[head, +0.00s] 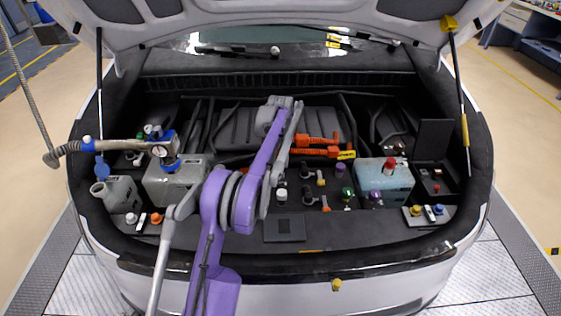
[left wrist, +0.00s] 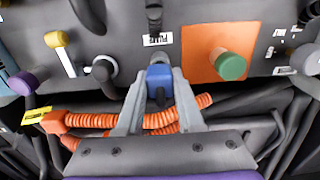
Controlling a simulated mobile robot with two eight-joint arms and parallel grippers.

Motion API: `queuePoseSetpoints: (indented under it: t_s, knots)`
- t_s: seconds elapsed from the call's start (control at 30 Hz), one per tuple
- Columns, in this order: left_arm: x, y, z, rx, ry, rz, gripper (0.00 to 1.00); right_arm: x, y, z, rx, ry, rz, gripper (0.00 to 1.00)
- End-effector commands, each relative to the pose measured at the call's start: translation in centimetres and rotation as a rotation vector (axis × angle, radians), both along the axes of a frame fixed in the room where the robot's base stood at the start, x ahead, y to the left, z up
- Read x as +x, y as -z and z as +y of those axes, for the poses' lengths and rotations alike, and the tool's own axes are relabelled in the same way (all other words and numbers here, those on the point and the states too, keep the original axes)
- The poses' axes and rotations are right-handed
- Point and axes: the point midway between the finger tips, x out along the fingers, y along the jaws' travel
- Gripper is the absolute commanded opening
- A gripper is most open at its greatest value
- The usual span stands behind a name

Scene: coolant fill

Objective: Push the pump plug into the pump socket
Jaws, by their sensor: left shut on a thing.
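In the left wrist view my left gripper (left wrist: 160,72) is shut on a blue plug (left wrist: 159,76), which sits between its two grey fingertips. The plug has a dark part at its lower edge. A small dark fitting (left wrist: 153,14) stands just above it in the picture, beside a black-and-white label (left wrist: 157,40). I cannot tell whether this fitting is the pump socket, or whether the plug touches anything below it. In the head view my purple arm reaches into the bay and its fingertips and the plug are hidden. My right gripper is not in view.
Orange corrugated hoses (left wrist: 145,122) run behind the fingers. A green knob (left wrist: 230,66) on an orange patch, a yellow-capped lever (left wrist: 55,40) and a purple knob (left wrist: 22,82) stand around. In the head view a light blue tank (head: 385,184) is right, a grey tank (head: 178,188) left.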

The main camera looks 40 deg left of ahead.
Motion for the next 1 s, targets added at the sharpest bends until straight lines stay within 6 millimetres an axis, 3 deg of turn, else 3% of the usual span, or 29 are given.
queuePoseSetpoints:
  t_s: [1.0]
  knots:
    - [0.0,1.6,0.0,0.0,0.0,0.0,0.0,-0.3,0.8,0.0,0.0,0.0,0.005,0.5]
